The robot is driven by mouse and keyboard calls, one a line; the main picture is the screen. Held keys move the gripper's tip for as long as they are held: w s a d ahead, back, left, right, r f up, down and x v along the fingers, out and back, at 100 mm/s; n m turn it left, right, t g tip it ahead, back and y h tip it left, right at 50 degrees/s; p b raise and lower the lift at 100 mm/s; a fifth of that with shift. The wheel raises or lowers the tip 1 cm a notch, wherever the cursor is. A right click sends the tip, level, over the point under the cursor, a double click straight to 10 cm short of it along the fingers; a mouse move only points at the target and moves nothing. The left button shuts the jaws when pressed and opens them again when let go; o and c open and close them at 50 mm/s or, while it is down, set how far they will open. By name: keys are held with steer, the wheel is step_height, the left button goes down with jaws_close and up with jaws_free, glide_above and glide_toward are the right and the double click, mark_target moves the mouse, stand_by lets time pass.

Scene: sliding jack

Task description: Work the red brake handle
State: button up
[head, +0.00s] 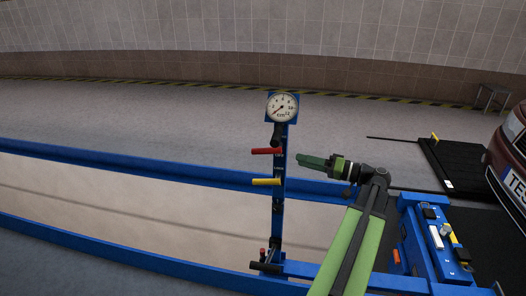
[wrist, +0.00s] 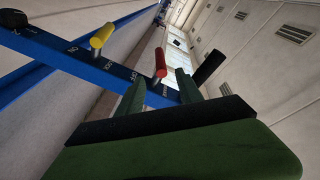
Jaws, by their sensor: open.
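The red brake handle (head: 267,151) sticks out to the left from the blue upright post (head: 279,222), below the dial gauge. My gripper (head: 303,161) is to the right of the post in the head view, with green jaws pointing left toward it. In the wrist view the red handle (wrist: 160,63) stands up from the blue post (wrist: 60,50), beyond the gap between my two fingers. My fingers (wrist: 160,90) are open and I see nothing between them. I cannot tell whether a finger touches the handle.
A yellow handle (head: 266,182) sits lower on the post and a black grip (head: 277,134) above the red one. The gauge (head: 282,107) tops the post. Blue rails (head: 130,158) run along a pit. A blue unit (head: 437,245) and a car (head: 510,160) are at the right.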

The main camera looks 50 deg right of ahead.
mark_target(262, 151)
steer(key=x, duration=1.6)
steer(key=shift+w+f, duration=0.1)
steer(key=shift+w, duration=0.05)
steer(key=shift+c, duration=0.3)
jaws_close()
